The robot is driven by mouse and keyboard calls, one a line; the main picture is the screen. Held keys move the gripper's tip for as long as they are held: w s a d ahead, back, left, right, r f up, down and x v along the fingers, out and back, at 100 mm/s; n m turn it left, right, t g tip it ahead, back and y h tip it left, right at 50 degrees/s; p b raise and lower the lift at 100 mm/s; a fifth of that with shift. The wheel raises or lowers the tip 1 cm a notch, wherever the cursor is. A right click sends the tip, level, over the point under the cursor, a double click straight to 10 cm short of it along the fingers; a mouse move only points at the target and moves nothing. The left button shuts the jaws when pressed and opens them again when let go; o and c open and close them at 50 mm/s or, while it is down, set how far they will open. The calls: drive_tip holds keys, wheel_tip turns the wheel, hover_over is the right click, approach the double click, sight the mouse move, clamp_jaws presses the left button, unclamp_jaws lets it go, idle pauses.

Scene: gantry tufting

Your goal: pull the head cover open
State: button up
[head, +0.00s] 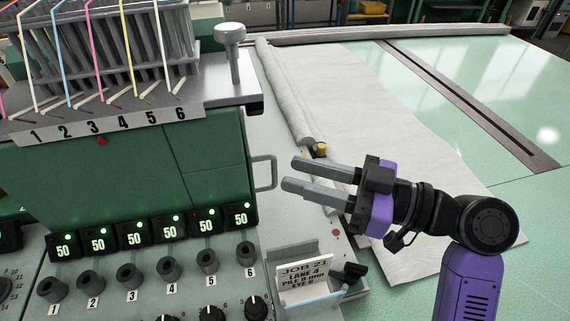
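The head cover (150,165) is a dark green panel on the tufting head, under the numbered shelf. It looks shut. A grey bar handle (264,173) stands out from its right edge. My gripper (289,174) comes in from the right with its two grey fingers pointing left, toward the handle. The fingers are apart with nothing seen between them. The fingertips are a little right of the handle in the picture; whether they touch it I cannot tell, but a gap seems to show.
Below the cover are several green-lit displays reading 50 (98,244) and knobs (127,275). A job card (303,277) stands in a holder below my gripper. A silver post knob (232,50) rises above the cover. White cloth (360,110) lies on the green table (480,90) behind.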

drive_tip(key=shift+x, duration=1.7)
drive_tip(key=shift+s, duration=0.1)
clamp_jaws()
